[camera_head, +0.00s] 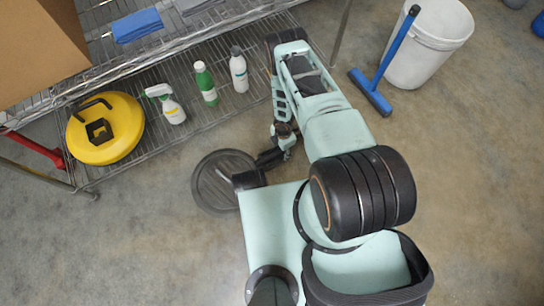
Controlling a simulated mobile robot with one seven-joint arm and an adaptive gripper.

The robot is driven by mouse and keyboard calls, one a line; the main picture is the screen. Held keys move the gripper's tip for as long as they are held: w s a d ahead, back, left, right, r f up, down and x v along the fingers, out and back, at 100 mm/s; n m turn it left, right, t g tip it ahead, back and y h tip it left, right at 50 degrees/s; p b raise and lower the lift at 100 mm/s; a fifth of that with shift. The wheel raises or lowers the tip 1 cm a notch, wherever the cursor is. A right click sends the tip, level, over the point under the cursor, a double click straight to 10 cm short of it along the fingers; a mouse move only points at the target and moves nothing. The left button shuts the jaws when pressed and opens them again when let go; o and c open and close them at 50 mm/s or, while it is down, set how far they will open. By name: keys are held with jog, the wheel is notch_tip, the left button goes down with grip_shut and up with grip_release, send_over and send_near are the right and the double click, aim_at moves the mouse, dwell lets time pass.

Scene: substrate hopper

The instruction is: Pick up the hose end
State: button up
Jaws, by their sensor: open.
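I cannot make out a hose end for certain in the head view. My gripper (270,158) is the small dark part at the end of my pale green arm, low over the floor by the front edge of the wire shelf. It is open, but its fingers are small and partly hidden, and I cannot see anything between them. A dark round ribbed disc (212,184) lies on the floor just left of my gripper; part of it is hidden by my own body.
The wire shelf (200,122) holds a yellow round container (122,135), a spray bottle (166,103), a green bottle (206,83) and a white bottle (239,70). A cardboard box (40,45) stands above. A white bucket (428,45) and blue squeegee (371,92) stand right.

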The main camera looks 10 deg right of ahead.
jog(key=shift+c, duration=0.3)
grip_shut()
jog(key=shift+r, duration=0.15)
